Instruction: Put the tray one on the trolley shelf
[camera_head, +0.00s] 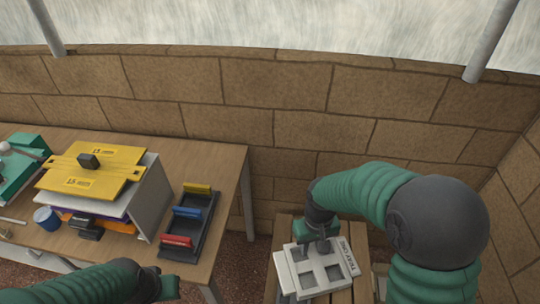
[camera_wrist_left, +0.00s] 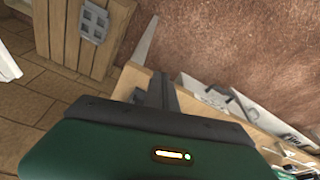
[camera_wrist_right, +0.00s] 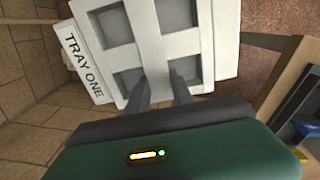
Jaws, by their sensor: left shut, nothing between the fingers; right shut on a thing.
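The tray one (camera_head: 333,269) is pale grey with square openings and a "TRAY ONE" label; it also shows in the right wrist view (camera_wrist_right: 165,45). My right gripper (camera_head: 318,244) is shut on its bar, and its fingers show in the right wrist view (camera_wrist_right: 163,88). The tray is over a slatted wooden top (camera_head: 285,228); I cannot tell whether it touches it. I cannot tell for sure which part is the trolley shelf. My left gripper (camera_head: 168,286) is shut and empty at the lower left, in front of the table.
A wooden table (camera_head: 225,165) stands at the left. It bears a dark rack (camera_head: 203,226) with coloured clips, a grey stand (camera_head: 152,190) under yellow plates (camera_head: 92,170), and a blue cup (camera_head: 46,217). A stone wall (camera_head: 250,95) closes off the back. A gap separates the table from the slatted top.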

